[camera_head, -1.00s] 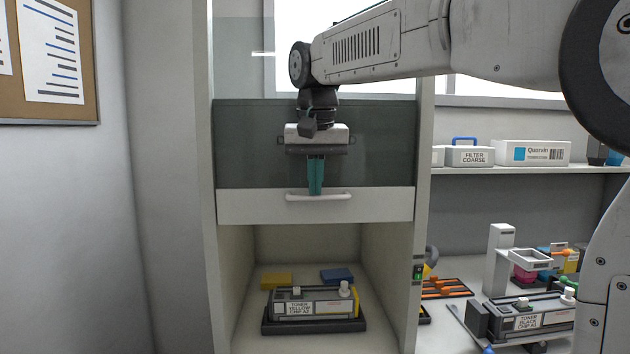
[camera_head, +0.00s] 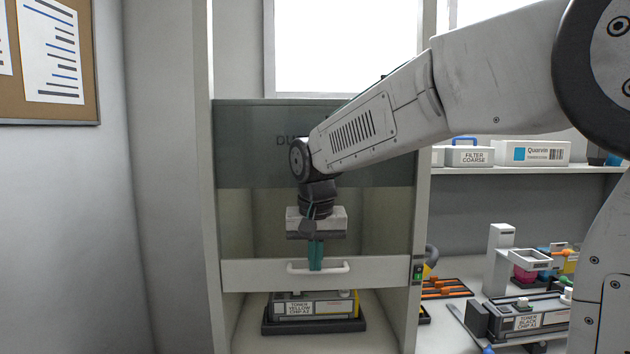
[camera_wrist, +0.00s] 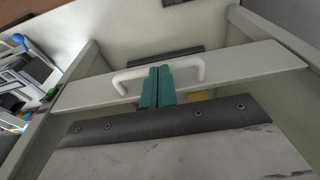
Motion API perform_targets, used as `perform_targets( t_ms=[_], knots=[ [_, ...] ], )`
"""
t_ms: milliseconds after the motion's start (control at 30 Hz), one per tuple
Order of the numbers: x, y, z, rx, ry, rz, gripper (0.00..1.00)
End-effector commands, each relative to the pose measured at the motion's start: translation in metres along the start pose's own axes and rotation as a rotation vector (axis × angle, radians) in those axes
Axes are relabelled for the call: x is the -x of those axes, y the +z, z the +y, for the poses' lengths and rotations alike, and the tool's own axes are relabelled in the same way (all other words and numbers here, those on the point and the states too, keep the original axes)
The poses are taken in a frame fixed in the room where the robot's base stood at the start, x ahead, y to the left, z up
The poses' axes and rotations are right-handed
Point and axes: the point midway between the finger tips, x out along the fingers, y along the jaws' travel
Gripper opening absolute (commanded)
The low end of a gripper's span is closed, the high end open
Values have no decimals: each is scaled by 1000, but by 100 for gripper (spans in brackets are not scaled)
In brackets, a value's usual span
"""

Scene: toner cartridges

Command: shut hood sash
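The hood sash (camera_head: 375,270) is a pale bar with a clear pane above it, partway down the hood opening. A gap remains below it, with the toner yellow cartridge showing there. A white handle (camera_head: 335,268) is on the bar's front; it also shows in the wrist view (camera_wrist: 190,64). My gripper (camera_head: 315,266) points down at the handle's middle, its teal fingers close together. In the wrist view the fingers (camera_wrist: 157,78) overlap the handle bar and look shut on it.
The toner yellow cartridge (camera_head: 300,307) sits on a dark tray (camera_head: 268,325) inside the hood, below the sash. A green-lit switch (camera_head: 418,272) is on the right post. A bench to the right holds a toner black cartridge (camera_head: 530,316) and orange-topped items. A shelf above carries boxes.

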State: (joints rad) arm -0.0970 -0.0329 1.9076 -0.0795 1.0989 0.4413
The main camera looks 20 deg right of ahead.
Motion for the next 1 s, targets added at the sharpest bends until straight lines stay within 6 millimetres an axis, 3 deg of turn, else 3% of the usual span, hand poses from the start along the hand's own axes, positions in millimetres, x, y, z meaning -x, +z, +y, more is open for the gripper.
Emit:
perform_targets(
  t_ms=[33,200,500,700,1000],
  knots=[
    [-21,5,1,0,3,-7,0],
    [-78,16,1,2,3,-6,0],
    [-157,30,1,0,2,-4,0],
    [-185,34,1,1,1,-1,0],
    [-198,37,1,0,1,-1,0]
  ],
)
